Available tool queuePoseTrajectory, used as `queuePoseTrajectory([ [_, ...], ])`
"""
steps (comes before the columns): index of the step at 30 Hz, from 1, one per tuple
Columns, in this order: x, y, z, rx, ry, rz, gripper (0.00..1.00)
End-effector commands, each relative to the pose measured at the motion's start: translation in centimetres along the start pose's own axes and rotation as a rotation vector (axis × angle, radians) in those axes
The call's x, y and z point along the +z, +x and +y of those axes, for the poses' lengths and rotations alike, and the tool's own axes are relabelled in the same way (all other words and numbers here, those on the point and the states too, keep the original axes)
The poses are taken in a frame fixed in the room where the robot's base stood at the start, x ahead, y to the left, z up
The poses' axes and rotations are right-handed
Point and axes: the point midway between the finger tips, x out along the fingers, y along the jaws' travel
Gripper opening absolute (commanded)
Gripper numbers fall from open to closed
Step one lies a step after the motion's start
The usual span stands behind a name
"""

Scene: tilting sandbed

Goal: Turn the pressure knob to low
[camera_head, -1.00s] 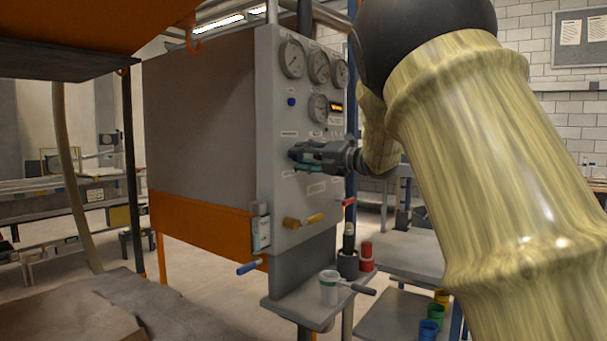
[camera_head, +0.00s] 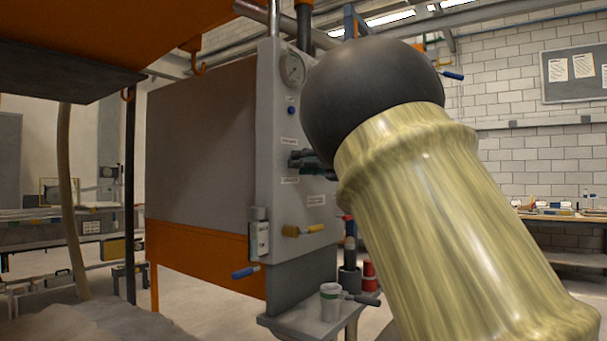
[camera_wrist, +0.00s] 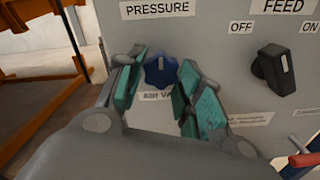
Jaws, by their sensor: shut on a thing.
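The blue pressure knob (camera_wrist: 160,72) sits on the grey control panel (camera_wrist: 225,85), below the PRESSURE label (camera_wrist: 156,9) in the wrist view. A pale mark on its face points about straight up. My gripper (camera_wrist: 158,88) has its two green-padded fingers around the knob, one on each side, shut on it. In the head view, my gripper (camera_head: 305,160) is against the panel face and the knob is hidden by it. A small label below the knob is partly covered by the fingers.
A black FEED knob (camera_wrist: 273,68) is to the right, between OFF and ON marks. A red handle (camera_wrist: 303,160) is at lower right. In the head view, a yellow valve handle (camera_head: 303,230), a blue handle (camera_head: 245,272) and a shelf with a white cup (camera_head: 330,300) are lower.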

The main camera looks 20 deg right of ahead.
Motion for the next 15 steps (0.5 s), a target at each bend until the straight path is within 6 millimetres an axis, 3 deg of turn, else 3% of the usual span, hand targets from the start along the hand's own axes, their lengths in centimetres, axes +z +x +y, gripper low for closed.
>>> queuePoseTrajectory([
  [15,-0.19,0.01,-0.14,-0.001,-0.053,0.003,0.12],
])
